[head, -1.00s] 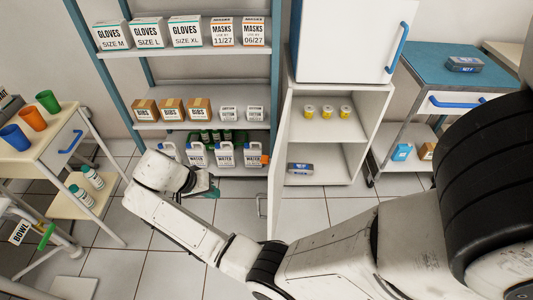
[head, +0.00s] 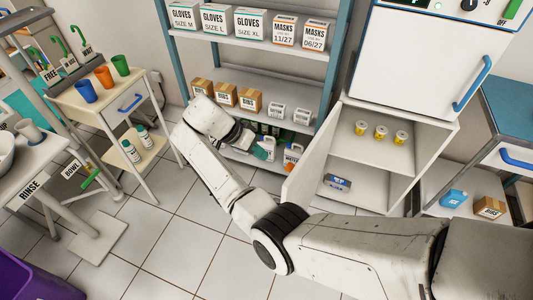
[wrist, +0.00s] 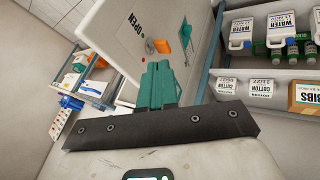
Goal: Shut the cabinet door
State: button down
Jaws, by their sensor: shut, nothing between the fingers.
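The white cabinet (head: 420,165) stands low at the right in the head view, with its front open. Its door (head: 309,160) swings out on the left side of the opening. In the wrist view a white panel marked OPEN (wrist: 112,42), with an orange piece on it, looks like this door. My gripper (head: 263,149) is left of the door, in front of the low shelf. Its teal fingers (wrist: 160,82) are shut and empty, pointing towards the panel. I cannot tell whether they touch it.
Yellow cans (head: 381,133) and a blue box (head: 337,182) sit inside the cabinet. A shelf rack (head: 255,67) with boxes and water jugs stands behind my gripper. A cream cart (head: 110,100) stands left. Tiled floor (head: 185,240) is clear in front.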

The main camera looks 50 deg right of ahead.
send_near(286, 169)
notch_tip(286, 169, down, 3)
jog(key=s, duration=0.2)
jog(key=shift+s+d+f+p, duration=0.1)
jog(key=shift+s+d+p, duration=0.15)
jog(key=shift+s, duration=0.4)
jog(key=shift+s+d+f+p, duration=0.1)
jog(key=shift+s+d+p, duration=0.1)
jog(key=shift+s, duration=0.45)
jog(key=shift+s+d+p, duration=0.25)
jog(key=shift+s, duration=0.4)
jog(key=shift+s, duration=0.1)
